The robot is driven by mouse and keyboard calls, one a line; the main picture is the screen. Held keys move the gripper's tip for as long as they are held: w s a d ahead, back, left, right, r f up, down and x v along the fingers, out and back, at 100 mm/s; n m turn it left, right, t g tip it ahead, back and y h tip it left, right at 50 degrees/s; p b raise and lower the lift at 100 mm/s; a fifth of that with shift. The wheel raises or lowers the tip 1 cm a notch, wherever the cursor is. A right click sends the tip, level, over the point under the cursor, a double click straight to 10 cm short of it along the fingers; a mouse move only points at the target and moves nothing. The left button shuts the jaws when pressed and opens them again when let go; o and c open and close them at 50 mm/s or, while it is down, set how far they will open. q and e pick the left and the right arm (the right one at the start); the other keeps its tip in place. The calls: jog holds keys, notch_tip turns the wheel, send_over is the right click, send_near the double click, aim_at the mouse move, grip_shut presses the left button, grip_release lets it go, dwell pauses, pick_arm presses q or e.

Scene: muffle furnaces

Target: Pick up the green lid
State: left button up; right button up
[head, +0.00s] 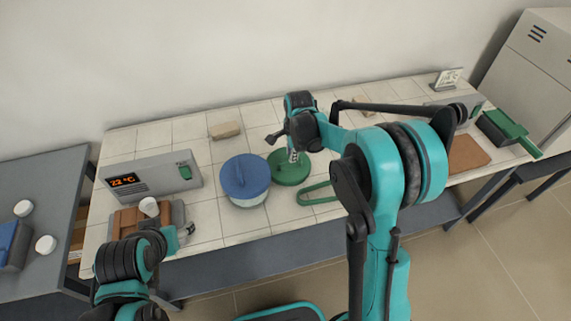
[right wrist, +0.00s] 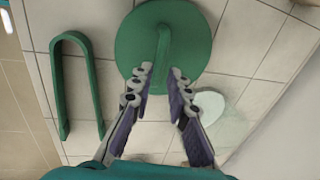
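The green lid (head: 284,173) is a round disc with a raised bar handle, lying on the tiled table right of the blue-lidded pot. In the right wrist view the lid (right wrist: 190,55) shows at the top centre, its handle running down toward the fingers. My right gripper (head: 292,155) is over the lid. In the right wrist view its fingers (right wrist: 161,78) are open, one to each side of the line of the handle's near end, with nothing held. My left gripper (head: 187,232) is at the table's front left edge; its fingers are too small to read.
A blue-lidded pot (head: 246,178) stands just left of the lid. A green U-shaped handle (head: 318,197) lies to its right. A furnace panel reading 22 °C (head: 150,178) and a wooden block (head: 225,130) are further left. A pale round item (right wrist: 209,106) lies beside the lid.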

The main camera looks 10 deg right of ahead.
aim_at(288, 162)
jog(key=f+b, duration=0.1)
jog(key=f, duration=0.3)
jog(key=w+f+b, duration=0.1)
jog(key=shift+a+f+b, duration=0.2)
jog(key=shift+f+b, duration=0.1)
jog(key=shift+f, duration=0.1)
jog(key=shift+r, duration=0.1)
grip_shut()
